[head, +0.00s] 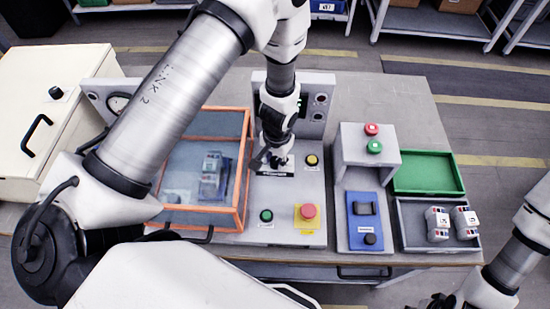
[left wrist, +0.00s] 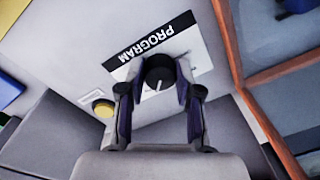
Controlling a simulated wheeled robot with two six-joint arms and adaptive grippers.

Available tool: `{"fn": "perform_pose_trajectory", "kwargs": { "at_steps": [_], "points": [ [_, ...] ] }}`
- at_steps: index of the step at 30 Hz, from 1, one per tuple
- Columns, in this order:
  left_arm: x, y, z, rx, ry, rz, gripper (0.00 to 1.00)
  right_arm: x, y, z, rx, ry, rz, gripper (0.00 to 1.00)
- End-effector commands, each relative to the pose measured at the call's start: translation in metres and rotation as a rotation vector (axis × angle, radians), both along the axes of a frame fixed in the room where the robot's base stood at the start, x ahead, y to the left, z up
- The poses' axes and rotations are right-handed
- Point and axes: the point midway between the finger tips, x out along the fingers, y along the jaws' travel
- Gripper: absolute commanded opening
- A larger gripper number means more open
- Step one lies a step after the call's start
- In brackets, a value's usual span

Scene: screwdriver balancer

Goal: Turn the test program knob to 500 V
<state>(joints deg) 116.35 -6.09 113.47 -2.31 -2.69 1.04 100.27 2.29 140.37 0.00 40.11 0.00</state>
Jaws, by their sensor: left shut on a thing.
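The test program knob (left wrist: 159,74) is a black round knob with a white pointer line, set on a light grey panel. It sits beside a black and white label reading PROGRAM (left wrist: 150,45). My left gripper (left wrist: 158,90) is shut on the knob, with a finger on each side of it. In the head view my left gripper (head: 276,162) reaches down to the panel and mostly hides the knob. The scale markings are too small or covered to read. My right gripper (head: 440,302) shows only partly at the bottom right edge, blurred and dark.
An orange-framed clear cover (head: 243,170) stands close left of the gripper. On the panel are a yellow button (head: 312,160), a green button (head: 266,215) and a red emergency button (head: 308,211). A grey stand (head: 368,150), a green tray (head: 428,173) and a grey tray (head: 408,244) lie right.

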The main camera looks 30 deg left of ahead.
Motion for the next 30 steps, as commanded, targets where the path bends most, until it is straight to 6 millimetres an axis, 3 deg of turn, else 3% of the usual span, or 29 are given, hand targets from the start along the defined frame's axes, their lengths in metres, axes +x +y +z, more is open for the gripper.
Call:
{"fn": "perform_pose_trajectory", "kwargs": {
  "at_steps": [2, 3, 4, 5, 14, 17, 30],
  "points": [
    [-0.002, 0.0, -0.002, 0.001, 0.006, 0.0, 0.0, 0.0, 0.0, -0.001, 0.0, 0.0, 0.0, 0.4],
    [-0.002, 0.0, -0.002, 0.001, 0.006, 0.0, 0.44, 0.0, 0.0, -0.001, 0.0, 0.0, 0.0, 0.4],
    [-0.002, 0.0, -0.002, 0.001, 0.005, 0.0, 0.55, 0.0, 0.0, -0.001, 0.0, 0.0, 0.0, 0.4],
    [-0.002, 0.0, -0.002, 0.001, 0.005, 0.0, 0.59, 0.0, 0.0, -0.001, 0.0, 0.0, 0.0, 0.4],
    [0.0, 0.0, 0.0, 0.0, 0.001, 0.001, 0.59, 0.0, 0.0, 0.0, 0.0, 0.0, 0.0, 0.4],
    [0.001, 0.0, 0.009, 0.002, -0.001, 0.002, 0.59, 0.0, 0.0, 0.0, 0.0, 0.0, 0.0, 0.4],
    [0.0, -0.006, 0.107, 0.001, 0.0, 0.0, 0.59, 0.0, 0.0, 0.0, 0.0, 0.0, 0.0, 0.4]
  ]
}}
